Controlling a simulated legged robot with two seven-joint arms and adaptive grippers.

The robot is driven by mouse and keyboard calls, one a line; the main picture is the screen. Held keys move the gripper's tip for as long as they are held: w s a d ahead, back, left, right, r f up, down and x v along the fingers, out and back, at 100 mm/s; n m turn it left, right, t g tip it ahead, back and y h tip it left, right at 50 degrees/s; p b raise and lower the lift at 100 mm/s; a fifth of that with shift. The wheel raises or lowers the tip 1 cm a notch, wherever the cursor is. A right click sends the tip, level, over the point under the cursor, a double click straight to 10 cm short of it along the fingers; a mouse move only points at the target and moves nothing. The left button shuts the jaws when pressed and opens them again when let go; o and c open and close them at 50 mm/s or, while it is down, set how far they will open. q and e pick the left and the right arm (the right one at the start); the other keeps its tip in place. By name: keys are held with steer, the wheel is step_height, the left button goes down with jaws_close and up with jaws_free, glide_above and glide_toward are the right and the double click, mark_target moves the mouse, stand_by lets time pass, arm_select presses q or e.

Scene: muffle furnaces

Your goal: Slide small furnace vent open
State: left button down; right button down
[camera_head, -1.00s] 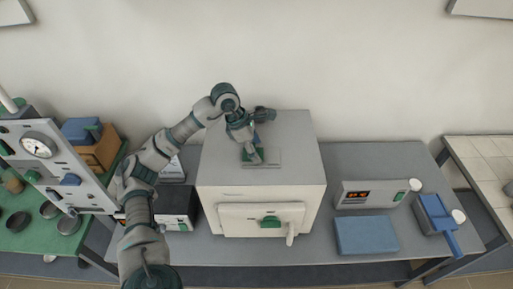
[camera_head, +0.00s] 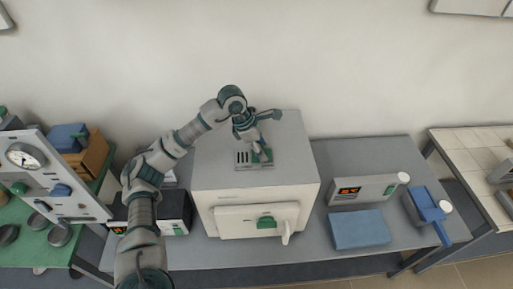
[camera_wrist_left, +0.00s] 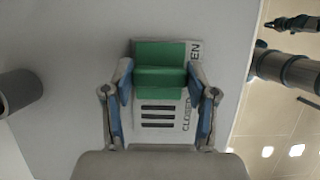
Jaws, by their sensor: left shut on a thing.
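The small furnace (camera_head: 256,195) is a white box on the grey table, with a door and green latch on its front. The vent plate (camera_head: 243,165) lies on its top. In the left wrist view the plate (camera_wrist_left: 158,131) shows dark slots, uncovered, and the words "OPEN" and "CLOSED" along its side. The green vent slider (camera_wrist_left: 160,68) sits at the "OPEN" end. My left gripper (camera_wrist_left: 161,92) reaches down from above and is shut on the green slider, a finger on each side. In the head view the gripper (camera_head: 258,150) partly hides the slider. My right gripper is not in view.
A controller with a red display (camera_head: 362,189), a blue block (camera_head: 360,229) and a blue tray (camera_head: 426,206) stand right of the furnace. A dark-fronted device (camera_head: 174,212) is close on its left. A gauge panel (camera_head: 57,180) stands farther left.

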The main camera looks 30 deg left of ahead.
arm_select(q)
steer(key=c, duration=0.7)
jaws_free()
steer(key=shift+f, duration=0.1)
steer(key=o, duration=0.4)
steer(key=shift+w, duration=0.1)
steer(key=shift+a, duration=0.1)
steer(key=v, duration=1.1)
steer(key=shift+a+r, duration=0.15)
steer(key=shift+r, duration=0.25)
